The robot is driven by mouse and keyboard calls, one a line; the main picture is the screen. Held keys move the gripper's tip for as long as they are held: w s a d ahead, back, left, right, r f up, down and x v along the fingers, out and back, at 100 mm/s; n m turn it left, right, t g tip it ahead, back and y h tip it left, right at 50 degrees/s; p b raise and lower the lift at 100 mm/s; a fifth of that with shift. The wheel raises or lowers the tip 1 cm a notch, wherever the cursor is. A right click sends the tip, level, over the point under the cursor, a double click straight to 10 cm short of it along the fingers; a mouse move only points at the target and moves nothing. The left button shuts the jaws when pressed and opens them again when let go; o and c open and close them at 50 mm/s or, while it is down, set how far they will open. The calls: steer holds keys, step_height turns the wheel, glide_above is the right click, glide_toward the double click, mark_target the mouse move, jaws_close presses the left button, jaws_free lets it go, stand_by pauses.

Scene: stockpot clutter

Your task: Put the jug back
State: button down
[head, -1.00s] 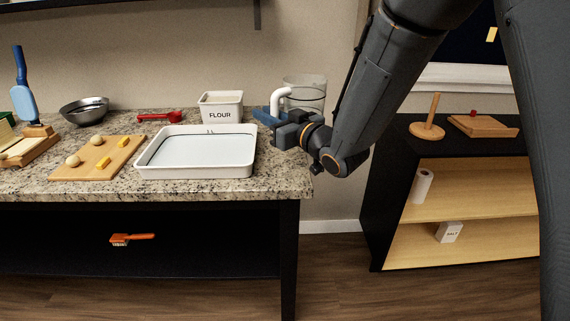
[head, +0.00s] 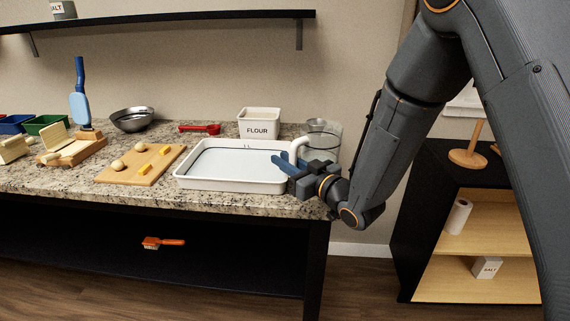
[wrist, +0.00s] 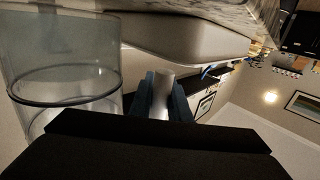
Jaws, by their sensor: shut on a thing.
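The jug (head: 329,145) is clear with a white handle, at the right end of the granite counter, just right of the white tray. In the wrist view the clear jug (wrist: 65,85) fills the left side, with a dark ring around it. My gripper (head: 298,164) has its blue fingers at the handle. In the wrist view the fingers (wrist: 163,90) are shut on the pale handle. The arm partly hides the jug's lower part, so I cannot tell whether its base touches the counter.
The white tray (head: 190,180) is close left of my gripper, with the flour box (head: 259,124) behind it. A cutting board (head: 115,178) lies further left. A dark shelf unit (head: 425,225) stands right, across a gap.

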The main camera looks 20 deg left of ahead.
steer(key=shift+f, duration=0.45)
steer(key=shift+f, duration=0.15)
steer(key=c, duration=1.7)
jaws_free()
steer(key=shift+o, duration=0.2)
